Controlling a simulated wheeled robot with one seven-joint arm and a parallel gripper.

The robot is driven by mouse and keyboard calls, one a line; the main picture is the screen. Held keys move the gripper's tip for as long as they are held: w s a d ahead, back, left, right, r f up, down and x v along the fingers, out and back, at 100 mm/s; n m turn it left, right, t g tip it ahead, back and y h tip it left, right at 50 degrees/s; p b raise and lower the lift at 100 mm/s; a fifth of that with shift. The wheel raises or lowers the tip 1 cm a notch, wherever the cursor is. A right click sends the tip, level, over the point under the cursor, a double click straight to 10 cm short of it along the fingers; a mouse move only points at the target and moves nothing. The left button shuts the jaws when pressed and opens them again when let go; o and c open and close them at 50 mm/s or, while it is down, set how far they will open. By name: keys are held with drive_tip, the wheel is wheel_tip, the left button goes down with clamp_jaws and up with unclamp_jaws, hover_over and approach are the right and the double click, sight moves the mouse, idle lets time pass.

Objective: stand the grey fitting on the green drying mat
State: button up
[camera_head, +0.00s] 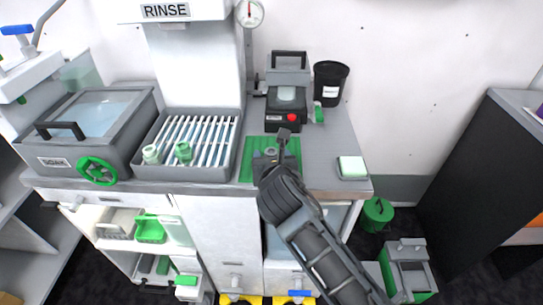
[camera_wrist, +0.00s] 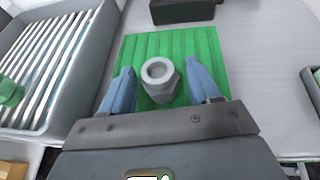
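The grey fitting (camera_wrist: 160,80) is a hex-bodied piece with a round open top. In the wrist view it stands upright on the green drying mat (camera_wrist: 205,42), its bore facing up. My gripper (camera_wrist: 160,88) is open, with one blue-grey finger on each side of the fitting and a small gap showing on both sides. The mat also shows in the head view (camera_head: 247,170) on the counter, right of the rinse tray, partly covered by my arm. The fitting's base is partly hidden by my gripper, and I cannot make out the fitting clearly in the head view.
The rinse tray (camera_head: 226,168) with rods stands left of the mat, holding a green fitting (camera_head: 183,151) and a pale one (camera_head: 151,154). A dark machine with a red button (camera_head: 292,117) stands behind the mat.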

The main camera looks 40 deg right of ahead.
drive_tip(key=shift+o, duration=0.4)
drive_tip(key=shift+r, duration=0.15)
drive_tip(key=v, duration=1.2)
drive_tip(key=shift+r, duration=0.1)
drive_tip(key=s+a+f+m+t+y, duration=0.1)
drive_tip(key=s+a+f+m+y, duration=0.25)
drive_tip(key=s+m, duration=0.3)
drive_tip(key=s+a+f+m+t+y, duration=0.1)
drive_tip(key=s+a+f+m+y, duration=0.15)
drive_tip(key=s+a+m, duration=0.4)
drive_tip(key=s+d+r+m+t+y, duration=0.1)
drive_tip(key=s+r+m, duration=0.3)
drive_tip(key=s+m, duration=0.3)
drive_tip(key=s+d+r+m+t+y, duration=0.1)
drive_tip(key=s+r+m, duration=0.3)
drive_tip(key=s+m, duration=0.4)
drive_tip(key=shift+s+d, duration=0.25)
drive_tip(key=shift+s, duration=0.4)
